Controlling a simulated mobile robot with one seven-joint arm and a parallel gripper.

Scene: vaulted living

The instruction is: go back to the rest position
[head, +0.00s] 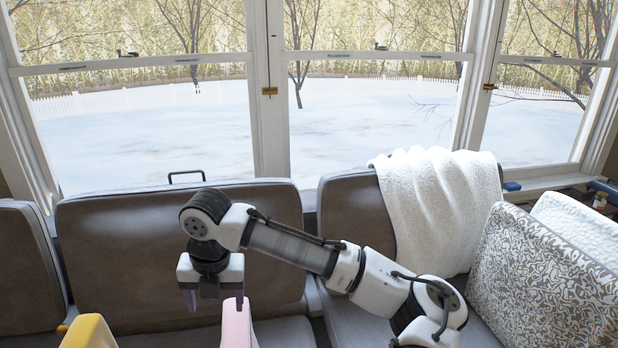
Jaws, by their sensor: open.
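My gripper (212,298) hangs at the end of my arm, left of the picture's middle, pointing down in front of a brown leather sofa (130,245). Its two fingers are apart and nothing shows between them. A pink object (238,325) stands just right of the fingertips at the bottom edge; I cannot tell whether it touches the right finger. A yellow object (88,332) is at the bottom left, apart from the gripper. The lower parts of both objects are cut off by the frame.
A white blanket (437,205) drapes over the sofa back at right. A patterned cushion (545,275) and a white cushion (585,225) lie at far right. A small blue item (512,186) and a small jar (600,200) are by the window sill. Large windows stand behind.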

